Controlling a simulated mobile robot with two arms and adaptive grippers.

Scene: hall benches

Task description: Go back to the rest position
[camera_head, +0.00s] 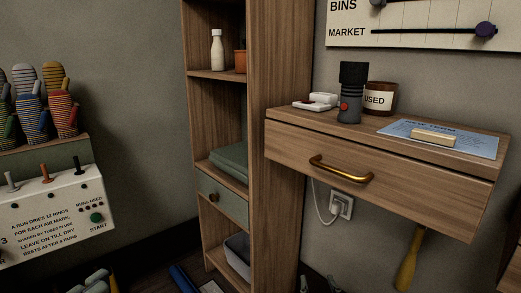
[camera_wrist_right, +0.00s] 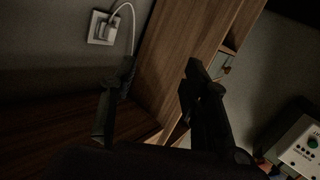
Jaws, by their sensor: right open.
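My right gripper (camera_wrist_right: 160,66) shows in the right wrist view as two dark fingers standing well apart with nothing between them. In the head view only small dark tips of the right gripper (camera_head: 319,284) show at the bottom edge, below the wall socket and low beside the shelf unit. The rest of that arm is out of the picture.
A wall-mounted drawer (camera_head: 380,165) with a brass handle holds a black torch (camera_head: 350,95), a brown "USED" jar (camera_head: 380,100) and a blue card (camera_head: 475,140). A tall shelf unit (camera_head: 280,150) stands beside it. A plugged-in socket (camera_head: 341,206) is below. Left is a drying box (camera_head: 50,215).

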